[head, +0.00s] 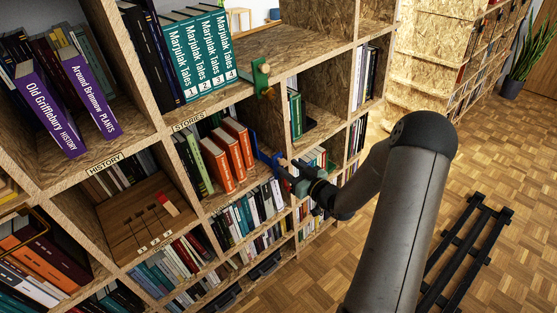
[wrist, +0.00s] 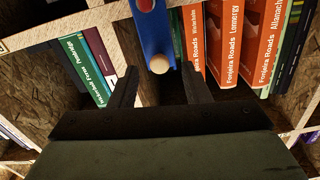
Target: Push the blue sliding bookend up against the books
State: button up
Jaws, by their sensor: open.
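The blue bookend (head: 266,158) stands in the cubby labelled STORIES, to the right of the orange books (head: 238,143) in the head view. In the wrist view the blue bookend (wrist: 151,28) has a round pale wooden knob (wrist: 160,64), and the orange books (wrist: 228,45) are on its right. A narrow dark strip shows beside the bookend there; I cannot tell whether it touches a book. My gripper (head: 287,170) is in front of the bookend. In the wrist view my gripper (wrist: 159,78) is open, its two dark fingers on either side of the knob, with space around it.
A green bookend (head: 262,78) stands on the shelf above, right of the Marjulak Tales books (head: 200,52). Upright shelf boards stand near my gripper. A wooden panel with a red slider (head: 165,203) is at lower left. Open parquet floor (head: 480,160) lies to the right.

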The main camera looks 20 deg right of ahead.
aim_at(284, 163)
jog(key=x, duration=0.6)
jog(key=shift+w, duration=0.2)
jog(key=shift+c, duration=0.3)
